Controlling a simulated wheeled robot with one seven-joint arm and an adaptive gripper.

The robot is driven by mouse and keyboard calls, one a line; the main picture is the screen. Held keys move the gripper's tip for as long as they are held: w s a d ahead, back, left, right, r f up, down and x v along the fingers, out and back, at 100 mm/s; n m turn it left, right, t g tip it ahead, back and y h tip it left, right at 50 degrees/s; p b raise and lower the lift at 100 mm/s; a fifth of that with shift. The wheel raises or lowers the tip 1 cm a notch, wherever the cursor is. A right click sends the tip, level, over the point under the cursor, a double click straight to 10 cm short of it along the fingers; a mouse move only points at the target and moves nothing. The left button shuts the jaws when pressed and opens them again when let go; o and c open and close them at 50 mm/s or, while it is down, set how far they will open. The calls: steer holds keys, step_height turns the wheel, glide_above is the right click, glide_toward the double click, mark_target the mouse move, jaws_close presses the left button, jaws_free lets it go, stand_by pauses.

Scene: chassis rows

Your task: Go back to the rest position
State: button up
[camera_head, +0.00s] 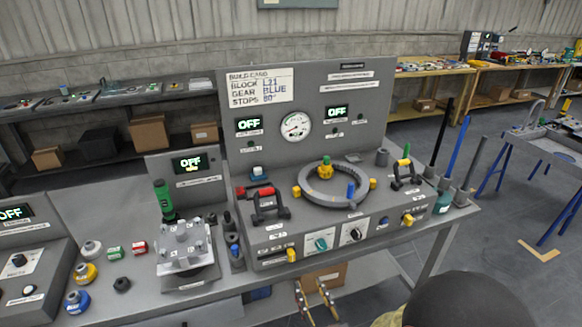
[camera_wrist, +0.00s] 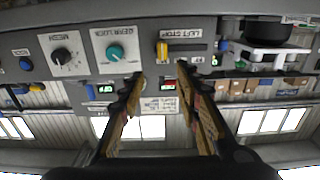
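My gripper (camera_head: 309,286) is in front of the bench's front edge, low in the head view, below the main grey console (camera_head: 375,235). In the wrist view my gripper (camera_wrist: 160,76) has its two fingers apart, with nothing between them. The fingers appear apart from the console.
A grey ring (camera_head: 335,190) with coloured stops lies on the console. Left of it are a block fixture (camera_head: 184,243), a green-handled tool (camera_head: 164,197) and several small pots. Coloured rods (camera_head: 457,146) stand at the right end. Open floor (camera_head: 470,255) lies right of the bench.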

steer(key=s+d+f+g+h, duration=0.1)
steer(key=s+f+g+h, duration=0.15)
steer(key=f+g, duration=0.35)
steer(key=s+d+f+g+h, duration=0.1)
steer(key=s+d+f+g, duration=0.15)
steer(key=f, duration=0.65)
steer(key=s+d+r+m+g+p, duration=0.15)
steer(key=s+r, duration=0.25)
steer(key=r, duration=0.4)
steer(key=s+d+r+g+h+p, duration=0.1)
steer(key=s+d+r+g, duration=0.2)
steer(key=r, duration=0.5)
steer(key=s+d+r+m+g+p, duration=0.1)
steer(key=s+r+g, duration=0.1)
steer(key=s+r, duration=0.45)
step_height(320, 180, up, 14)
steer(key=w+d+t+p, duration=0.1)
steer(key=d+t+p, duration=0.1)
steer(key=t, duration=0.1)
steer(key=shift+w+r+m, duration=0.15)
steer(key=shift+w+m, duration=0.05)
steer(key=shift+m, duration=0.15)
